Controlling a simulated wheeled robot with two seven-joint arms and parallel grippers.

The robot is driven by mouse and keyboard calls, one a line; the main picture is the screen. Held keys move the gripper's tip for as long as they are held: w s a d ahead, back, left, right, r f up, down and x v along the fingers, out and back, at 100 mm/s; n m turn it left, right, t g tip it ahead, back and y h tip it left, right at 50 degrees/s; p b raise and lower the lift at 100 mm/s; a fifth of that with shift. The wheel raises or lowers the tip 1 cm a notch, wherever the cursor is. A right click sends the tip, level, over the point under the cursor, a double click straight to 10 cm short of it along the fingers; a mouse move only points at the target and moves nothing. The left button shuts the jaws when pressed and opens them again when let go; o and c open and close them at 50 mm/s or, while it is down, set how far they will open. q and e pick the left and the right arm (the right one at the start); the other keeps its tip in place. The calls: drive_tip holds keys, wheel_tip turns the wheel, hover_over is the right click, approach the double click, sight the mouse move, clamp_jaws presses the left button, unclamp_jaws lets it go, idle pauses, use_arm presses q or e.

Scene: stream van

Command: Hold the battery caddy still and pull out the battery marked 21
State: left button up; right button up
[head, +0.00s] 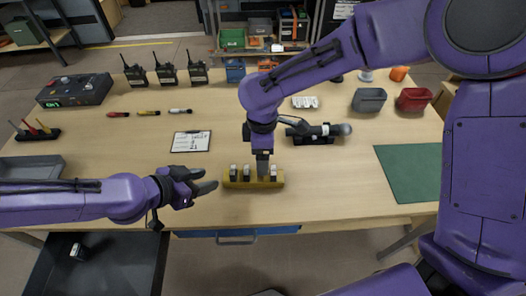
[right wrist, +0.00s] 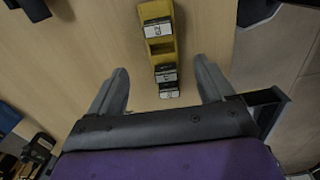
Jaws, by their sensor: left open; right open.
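The yellow battery caddy (head: 230,183) stands near the table's front edge with several dark batteries upright in it, their light labels too small to read in the head view. In the right wrist view the caddy (right wrist: 160,47) shows an empty slot beside a battery (right wrist: 157,22) whose upside-down label looks like 23. Two more batteries (right wrist: 166,74) sit beyond the slot, labels unclear. My right gripper (right wrist: 163,80) is open, its fingers either side of these two, apparently not touching them. My left gripper (head: 207,187) is open, just left of the caddy and apart from it.
A clipboard (head: 190,141) lies behind left of the caddy, and a dark microphone-like object (head: 318,131) behind right. A green mat (head: 410,170) lies right. A dark open tray (head: 105,265) below the front left edge holds a small item (head: 77,251). Radios (head: 166,73) stand at the back.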

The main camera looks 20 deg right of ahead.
sight(254, 178)
wheel_tip(254, 178, down, 10)
drive_tip(key=shift+s+f, duration=0.1)
drive_tip(key=shift+s, duration=0.05)
